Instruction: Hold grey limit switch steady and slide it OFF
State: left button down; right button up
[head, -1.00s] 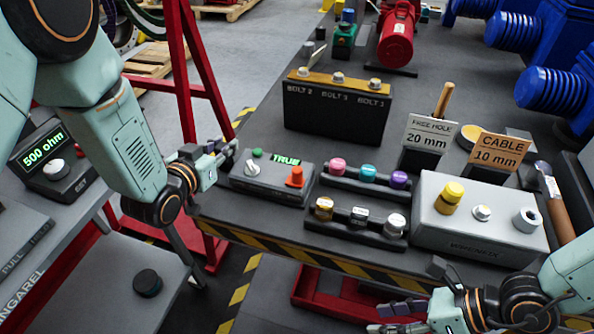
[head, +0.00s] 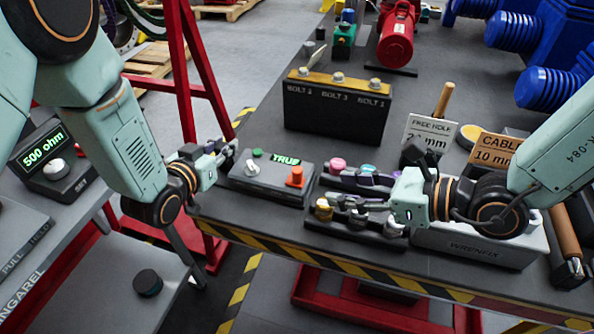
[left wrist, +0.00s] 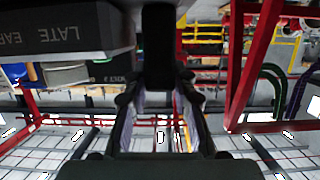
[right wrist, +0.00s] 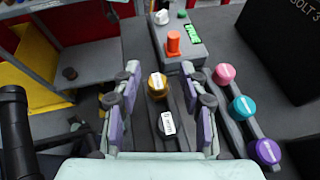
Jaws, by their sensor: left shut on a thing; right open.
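A grey box (head: 270,178) with a white knob (head: 252,166), a green button, a lit "TRUE" display and an orange knob (head: 295,176) sits at the table's front left. It is the likeliest limit switch, though no label confirms that. My left gripper (head: 230,153) is at its left end. In the left wrist view its fingers (left wrist: 159,82) are close around a dark part (left wrist: 158,45) that I cannot identify. My right gripper (head: 330,190) is open above the front rack of knobs.
Pink (right wrist: 224,74), teal and purple knobs stand in a rack behind the gold one. A larger grey box (head: 475,248) is partly hidden by my right arm. The black bolt box (head: 335,112) stands behind. Signs stand at the right. The striped table edge (head: 330,268) runs in front.

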aim_at(297, 170)
jog(key=shift+w+d+r+t, duration=0.1)
jog(key=shift+w+d+t, duration=0.1)
jog(key=shift+w, duration=0.2)
jog(key=shift+w+d+r+t, duration=0.1)
jog(key=shift+w+t, duration=0.1)
jog(key=shift+w, duration=0.2)
jog(key=shift+w+a+f, duration=0.1)
jog(key=shift+x, duration=5.8)
jog(key=shift+f, duration=0.15)
jog(key=shift+c, duration=0.6)
grip_shut()
